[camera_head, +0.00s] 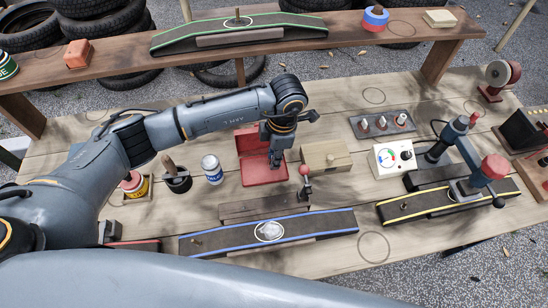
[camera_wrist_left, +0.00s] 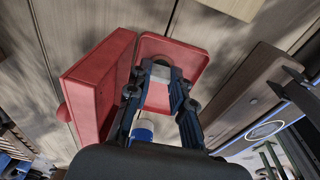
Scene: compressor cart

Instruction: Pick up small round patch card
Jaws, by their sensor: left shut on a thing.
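My left gripper (camera_head: 276,158) points down over the open red box (camera_head: 250,141) in the middle of the bench. In the left wrist view, the left gripper (camera_wrist_left: 161,82) has its fingertips close together over the red tray part of the box (camera_wrist_left: 192,52). They are shut on a small pale piece, the small round patch card (camera_wrist_left: 161,70), mostly hidden by the fingers; its outline is hard to make out. In the head view the card is hidden behind the gripper.
A wooden block (camera_head: 325,157) stands just right of the red box. A blue-and-white can (camera_head: 212,169) and a dark cup (camera_head: 176,180) stand to its left. A blue-edged strip (camera_head: 315,226) lies in front. A raised shelf (camera_head: 350,35) runs behind.

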